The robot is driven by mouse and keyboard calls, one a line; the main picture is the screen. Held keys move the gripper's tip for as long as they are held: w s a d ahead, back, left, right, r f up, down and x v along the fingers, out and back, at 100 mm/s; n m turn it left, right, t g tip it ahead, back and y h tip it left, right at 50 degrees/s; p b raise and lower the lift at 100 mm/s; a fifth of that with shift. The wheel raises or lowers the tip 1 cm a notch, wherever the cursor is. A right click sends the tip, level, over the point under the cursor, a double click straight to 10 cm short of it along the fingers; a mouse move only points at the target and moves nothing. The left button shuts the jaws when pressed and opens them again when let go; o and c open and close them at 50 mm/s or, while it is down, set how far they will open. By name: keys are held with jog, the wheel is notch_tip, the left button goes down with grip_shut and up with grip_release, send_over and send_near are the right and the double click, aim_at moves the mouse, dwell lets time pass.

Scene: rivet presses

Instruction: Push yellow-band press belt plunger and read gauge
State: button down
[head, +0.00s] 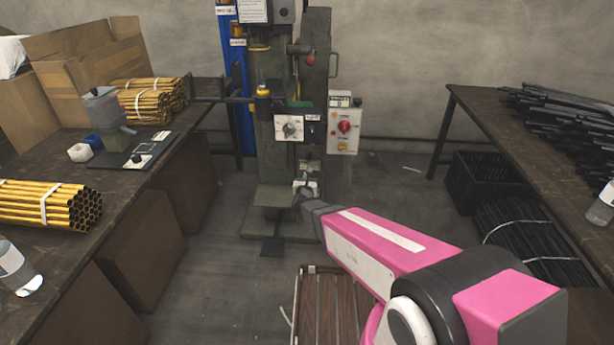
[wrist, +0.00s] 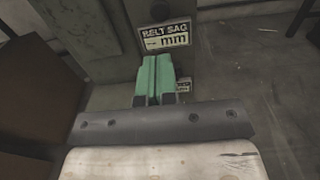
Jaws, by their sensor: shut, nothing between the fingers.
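The dark green press (head: 275,150) stands against the back wall in the head view, with yellow bands on its upper part. In the wrist view, a label plate reading "BELT SAG" with dashes and "mm" (wrist: 167,36) is on the press front, showing no number. In the head view my arm hides most of the gripper, low at the press.
A control box with a red knob (head: 344,127) is at the press's right. The left bench (head: 40,160) holds yellow tube bundles and a small grey device. The right bench (head: 490,125) holds dark rods. A slatted wooden pallet (head: 325,310) lies on the floor in front.

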aim_at(309, 159)
jog(key=w, duration=1.1)
jog(key=shift+w+d, duration=0.15)
jog(key=shift+w, duration=0.2)
